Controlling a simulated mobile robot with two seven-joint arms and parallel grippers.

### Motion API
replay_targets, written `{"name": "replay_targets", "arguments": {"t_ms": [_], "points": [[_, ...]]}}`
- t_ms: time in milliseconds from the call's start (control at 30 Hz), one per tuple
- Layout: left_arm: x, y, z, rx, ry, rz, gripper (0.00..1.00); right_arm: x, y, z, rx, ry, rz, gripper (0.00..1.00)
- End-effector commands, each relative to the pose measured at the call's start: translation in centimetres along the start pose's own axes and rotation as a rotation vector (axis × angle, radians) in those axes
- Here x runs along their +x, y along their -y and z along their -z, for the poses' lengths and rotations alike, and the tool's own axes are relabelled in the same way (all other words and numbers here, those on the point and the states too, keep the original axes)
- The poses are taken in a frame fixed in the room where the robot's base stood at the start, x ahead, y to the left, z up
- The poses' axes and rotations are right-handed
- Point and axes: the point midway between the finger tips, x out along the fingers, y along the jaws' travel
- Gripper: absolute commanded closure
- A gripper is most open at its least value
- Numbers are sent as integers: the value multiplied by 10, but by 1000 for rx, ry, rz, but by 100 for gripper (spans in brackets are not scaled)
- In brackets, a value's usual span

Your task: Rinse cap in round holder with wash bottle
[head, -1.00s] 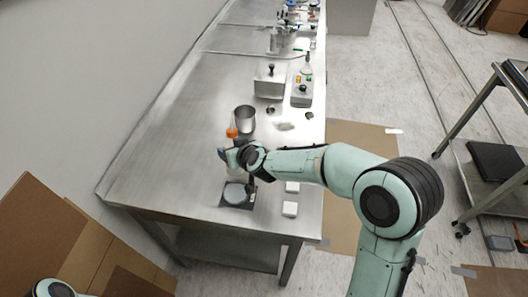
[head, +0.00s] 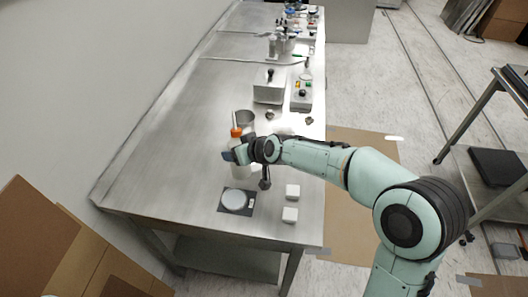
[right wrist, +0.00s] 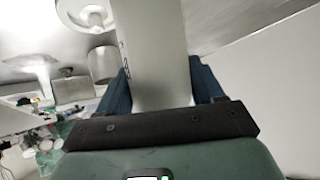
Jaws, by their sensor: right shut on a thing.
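In the head view my right gripper (head: 237,154) is shut on the wash bottle (head: 238,171), a pale bottle with an orange top (head: 236,132). It holds the bottle roughly upright, just beyond the round holder as seen in the picture. In the right wrist view the bottle's pale body (right wrist: 150,45) stands between the blue fingers (right wrist: 155,85). The round holder (head: 235,199) is a pale disc on a dark square plate near the table's front end. I cannot make out a separate cap in it. My left gripper is not in view.
Two white blocks (head: 292,190) (head: 290,214) lie right of the holder. A metal beaker (head: 245,118) stands behind the bottle. A metal box (head: 269,88) and a small device (head: 302,95) stand farther back. The steel table (head: 160,175) is clear at left.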

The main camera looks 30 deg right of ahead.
Motion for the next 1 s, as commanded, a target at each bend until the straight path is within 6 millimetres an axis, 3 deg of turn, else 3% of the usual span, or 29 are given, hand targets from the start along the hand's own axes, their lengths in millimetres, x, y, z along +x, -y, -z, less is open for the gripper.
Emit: {"name": "replay_targets", "arguments": {"t_ms": [300,533,733,1000], "points": [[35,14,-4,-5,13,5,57,-36,-31,-9,-56,125,125,45],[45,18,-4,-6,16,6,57,-60,-42,-16,-85,190,182,45],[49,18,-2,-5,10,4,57,-58,-43,-21,-88,197,187,45],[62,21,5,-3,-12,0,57,-42,-47,-40,-86,198,186,45]]}}
